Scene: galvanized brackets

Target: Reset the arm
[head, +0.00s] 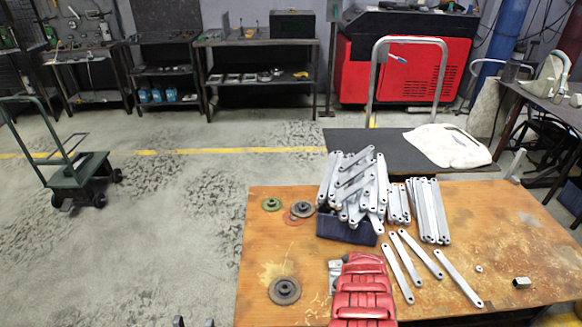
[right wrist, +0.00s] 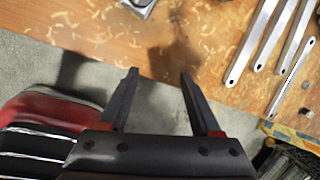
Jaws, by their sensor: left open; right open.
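My left gripper (head: 193,322) shows only as two fingertips at the bottom edge of the head view. They are apart with nothing between them, over the floor left of the table. My right gripper (right wrist: 158,85) is open and empty in the right wrist view, its dark fingers spread near the table edge. It does not show in the head view. Grey metal brackets are piled over a dark blue bin (head: 345,230) on the wooden table (head: 530,215). Several loose brackets (head: 459,278) lie to its right; some also show in the right wrist view (right wrist: 247,42).
A red ribbed object (head: 362,290) is at the table's front; a red ribbed thing is also left of my right gripper (right wrist: 40,120). Discs (head: 284,290) and a small square metal piece (head: 521,282) lie on the table. A green cart (head: 78,175) stands on open floor at left.

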